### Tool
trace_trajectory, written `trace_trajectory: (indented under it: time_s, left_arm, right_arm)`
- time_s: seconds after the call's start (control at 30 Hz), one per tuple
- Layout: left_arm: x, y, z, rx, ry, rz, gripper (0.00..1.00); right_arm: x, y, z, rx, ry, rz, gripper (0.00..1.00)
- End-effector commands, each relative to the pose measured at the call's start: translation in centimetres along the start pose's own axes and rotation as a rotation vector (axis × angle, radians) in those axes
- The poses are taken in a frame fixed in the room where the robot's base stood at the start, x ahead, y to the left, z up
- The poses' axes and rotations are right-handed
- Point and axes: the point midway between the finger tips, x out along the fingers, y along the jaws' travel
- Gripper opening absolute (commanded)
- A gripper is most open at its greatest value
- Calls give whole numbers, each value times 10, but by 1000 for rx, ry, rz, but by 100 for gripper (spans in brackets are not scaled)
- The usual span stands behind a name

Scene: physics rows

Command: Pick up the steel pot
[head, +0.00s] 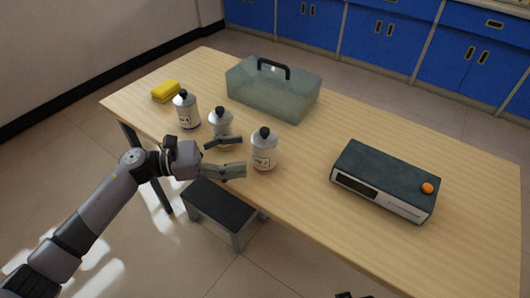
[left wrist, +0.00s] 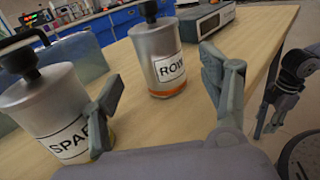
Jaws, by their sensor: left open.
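Three steel pots with black knobs and white labels stand upright near the table's left edge: a left one (head: 186,112), a middle one (head: 221,127) and a right one (head: 264,153). I cannot tell which the task means. My left gripper (head: 238,156) is open and empty, at the table edge, with its fingers pointing at the right pot. In the left wrist view, the pot marked "ROW" (left wrist: 157,55) stands ahead between the fingers, apart from them. The pot marked "SPAR" (left wrist: 45,108) is partly hidden by the left finger.
A translucent box (head: 272,92) with a black handle stands behind the pots. A yellow sponge (head: 166,91) lies at the far left. A dark device (head: 385,178) with an orange knob sits at right. A stool (head: 220,208) stands below the table edge.

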Motion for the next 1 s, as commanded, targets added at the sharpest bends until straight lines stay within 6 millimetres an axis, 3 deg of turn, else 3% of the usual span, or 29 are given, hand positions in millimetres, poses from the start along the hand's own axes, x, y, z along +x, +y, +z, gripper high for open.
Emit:
trace_trajectory:
  time_s: [0.17,0.5,0.8,1.0]
  left_arm:
    - [12,0,1,0,-1,-1,70]
    - [59,0,1,-1,-1,0,70]
    - [63,0,0,-1,0,1,69]
    - [63,0,0,-1,0,1,56]
  right_arm:
    - [3,0,1,0,-2,0,47]
    - [15,-1,10,-2,-11,-1,47]
    - [19,-1,10,-2,-11,-1,47]
    - [18,0,6,-2,-5,-1,47]
